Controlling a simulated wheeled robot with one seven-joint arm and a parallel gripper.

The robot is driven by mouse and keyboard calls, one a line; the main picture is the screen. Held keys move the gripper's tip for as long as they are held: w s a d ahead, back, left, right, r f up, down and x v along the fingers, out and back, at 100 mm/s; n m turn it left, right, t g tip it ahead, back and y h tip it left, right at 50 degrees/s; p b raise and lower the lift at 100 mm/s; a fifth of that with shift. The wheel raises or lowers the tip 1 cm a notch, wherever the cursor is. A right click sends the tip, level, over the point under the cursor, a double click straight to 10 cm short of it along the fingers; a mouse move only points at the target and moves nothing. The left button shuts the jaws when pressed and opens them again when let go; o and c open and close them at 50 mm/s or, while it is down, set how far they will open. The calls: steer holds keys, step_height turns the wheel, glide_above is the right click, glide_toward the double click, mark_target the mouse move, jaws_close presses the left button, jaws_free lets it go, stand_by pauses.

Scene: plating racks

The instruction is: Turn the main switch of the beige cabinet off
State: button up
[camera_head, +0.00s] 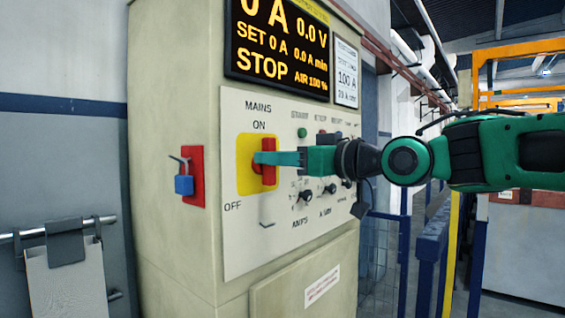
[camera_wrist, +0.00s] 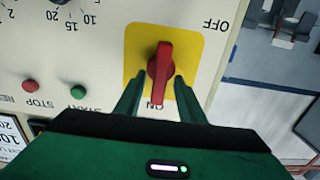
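The beige cabinet (camera_head: 170,235) fills the middle of the head view. Its main switch is a red handle (camera_head: 268,173) on a yellow plate (camera_head: 243,180), marked MAINS, with ON above and OFF at the lower left. The handle stands upright, toward ON. In the wrist view the picture is turned over: the red handle (camera_wrist: 160,65) points down to ON, and OFF is at the upper right. My gripper (camera_head: 262,158) reaches in from the right. In the wrist view its fingers (camera_wrist: 158,82) are open, one on each side of the handle, with a gap showing at the left finger.
The cabinet's display (camera_head: 278,45) reads 0 A, 0.0 V and STOP. Knobs (camera_head: 306,195) and buttons sit right of the switch, below and behind my gripper. A blue padlock (camera_head: 184,185) hangs on a red plate on the cabinet's left side. A cloth (camera_head: 66,285) hangs on a rail at far left.

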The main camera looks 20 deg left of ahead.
jaws_close()
steer(key=n, duration=0.6)
steer(key=s+f+n, duration=0.1)
steer(key=n, duration=1.1)
steer(key=shift+s+a+f, duration=0.25)
steer(key=shift+s+a, duration=0.1)
steer(key=shift+f, duration=0.1)
stand_by(0.6)
steer(key=shift+c, duration=0.6)
jaws_free()
steer(key=shift+o, duration=0.6)
